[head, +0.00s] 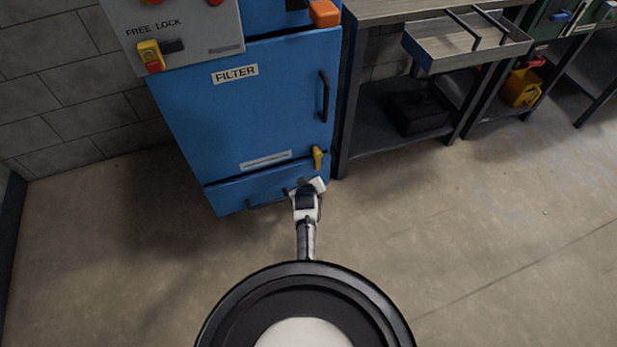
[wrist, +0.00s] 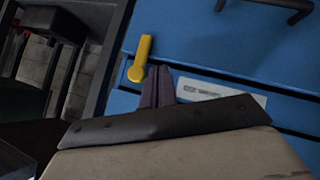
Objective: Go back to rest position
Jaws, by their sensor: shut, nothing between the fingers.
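My gripper (head: 305,184) is low in front of the blue filter cabinet (head: 240,110), near the right end of its lower drawer (head: 228,192). In the wrist view, the dark fingers of my gripper (wrist: 157,88) are together with nothing between them. They stand in front of the blue front, just beside the yellow latch (wrist: 141,60). The same latch is just above my gripper in the head view (head: 318,157). I cannot tell whether the fingers touch the cabinet. The lower drawer looks closed, with its dark handle (head: 265,204) partly behind my gripper.
A workbench with an open tray drawer (head: 466,55) stands to the right of the cabinet, with a black box (head: 417,112) on its lower shelf. A grey panel (head: 205,25) marked FREE LOCK is at upper left. The floor (head: 480,230) to the right is clear.

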